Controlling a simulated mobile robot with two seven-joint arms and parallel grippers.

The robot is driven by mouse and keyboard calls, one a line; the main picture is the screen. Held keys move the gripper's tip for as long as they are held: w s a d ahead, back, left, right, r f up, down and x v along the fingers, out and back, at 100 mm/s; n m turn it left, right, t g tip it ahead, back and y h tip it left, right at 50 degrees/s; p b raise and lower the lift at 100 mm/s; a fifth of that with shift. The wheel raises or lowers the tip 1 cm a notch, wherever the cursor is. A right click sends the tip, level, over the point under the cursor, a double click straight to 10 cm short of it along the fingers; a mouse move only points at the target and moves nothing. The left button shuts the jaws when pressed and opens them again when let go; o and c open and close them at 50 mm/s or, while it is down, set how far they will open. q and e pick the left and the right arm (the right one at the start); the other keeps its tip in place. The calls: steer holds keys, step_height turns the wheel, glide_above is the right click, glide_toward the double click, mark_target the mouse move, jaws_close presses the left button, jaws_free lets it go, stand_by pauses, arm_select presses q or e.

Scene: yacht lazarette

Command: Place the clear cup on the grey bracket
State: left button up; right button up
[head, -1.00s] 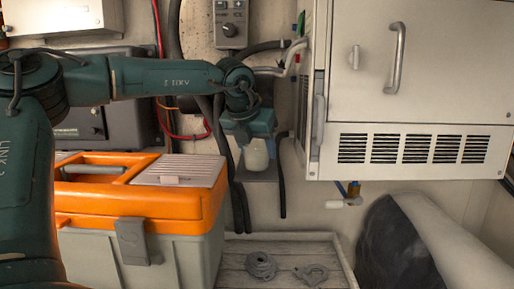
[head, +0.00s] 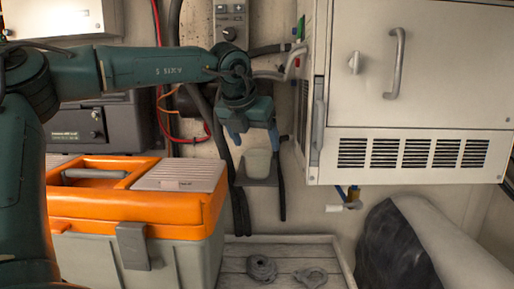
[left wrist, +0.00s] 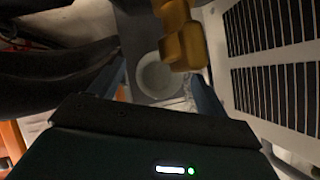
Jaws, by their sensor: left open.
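The clear cup (head: 258,164) looks whitish and stands upright on the small grey bracket (head: 262,183) on the back wall. In the left wrist view the round cup (left wrist: 155,75) shows from above, over the grey plate of the bracket (left wrist: 138,35). My left gripper (head: 256,145) is open and points down just above the cup. Its blue fingers are spread to either side of the cup's rim, with gaps visible in the wrist view. My right gripper is in neither view.
The white cabinet (head: 420,90) with a vented lower panel is close right of the bracket. Dark hoses (head: 223,155) hang left of it. Yellow fittings (left wrist: 182,40) show near the cup in the wrist view. An orange-lidded toolbox (head: 135,205) stands at lower left.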

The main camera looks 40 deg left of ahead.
arm_select(q)
steer(key=v, duration=0.9)
steer(key=shift+b, duration=0.3)
steer(key=shift+s, duration=0.15)
